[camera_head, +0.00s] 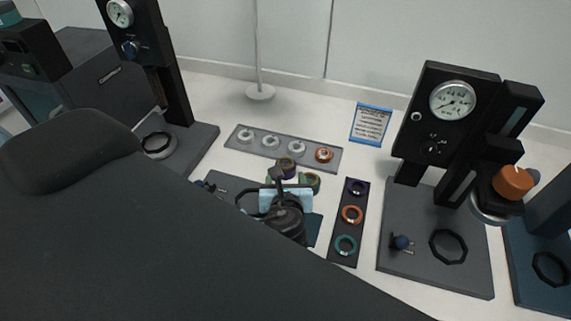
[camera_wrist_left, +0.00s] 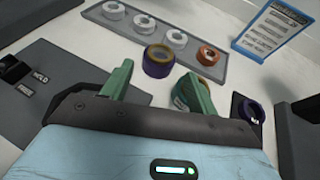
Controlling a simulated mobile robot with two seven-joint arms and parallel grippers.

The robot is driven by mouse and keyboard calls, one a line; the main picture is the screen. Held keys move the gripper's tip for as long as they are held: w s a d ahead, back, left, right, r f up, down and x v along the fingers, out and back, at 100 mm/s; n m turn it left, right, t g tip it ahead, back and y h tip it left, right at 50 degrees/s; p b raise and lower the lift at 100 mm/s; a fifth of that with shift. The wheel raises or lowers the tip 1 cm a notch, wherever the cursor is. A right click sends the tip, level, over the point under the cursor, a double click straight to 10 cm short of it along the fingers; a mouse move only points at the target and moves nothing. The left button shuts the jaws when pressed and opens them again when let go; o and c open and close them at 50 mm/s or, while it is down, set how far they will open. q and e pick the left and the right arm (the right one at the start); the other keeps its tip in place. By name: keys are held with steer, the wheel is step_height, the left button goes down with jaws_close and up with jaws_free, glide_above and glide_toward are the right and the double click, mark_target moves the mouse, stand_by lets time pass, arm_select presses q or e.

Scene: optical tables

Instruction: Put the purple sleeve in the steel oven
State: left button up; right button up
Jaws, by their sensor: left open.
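A short purple sleeve with a gold-brown rim (camera_head: 287,166) stands on the white table. In the left wrist view the purple sleeve (camera_wrist_left: 158,61) is just beyond the gap between my fingertips, and appears untouched. My left gripper (camera_head: 292,185) is open, with green fingers, which also show in the left wrist view (camera_wrist_left: 157,82). A second gold-rimmed sleeve (camera_wrist_left: 181,100) is partly hidden behind the right-hand finger. A dark grey box-like machine (camera_head: 101,79) with a small label stands at the left. I cannot tell for sure whether it is the steel oven. My right gripper is not in view.
A grey tray (camera_head: 232,139) holds white rings and an orange one. A dark strip (camera_head: 349,200) holds purple, orange and teal rings. Gauge stations stand left (camera_head: 177,95) and right (camera_head: 420,120). A blue-framed sign (camera_head: 370,124) stands behind. My dark arm hides the lower left.

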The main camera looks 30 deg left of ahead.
mark_target(285, 163)
arm_select(q)
steer(key=shift+x, duration=3.95)
steer(key=shift+d+f, duration=0.1)
steer(key=c, duration=0.8)
step_height(285, 163, up, 10)
steer(key=d+r+m+h, duration=0.1)
steer(key=d+m+h, duration=0.1)
steer(key=s+d+r+m+t+h, duration=0.1)
steer(key=d+r+m+h, duration=0.1)
steer(key=d+h, duration=0.1)
steer(key=d+r+m+t+h, duration=0.1)
steer(key=d+r+m+h, duration=0.1)
steer(key=shift+s+d+m, duration=0.3)
steer(key=shift+s+d, duration=0.05)
steer(key=shift+d, duration=0.05)
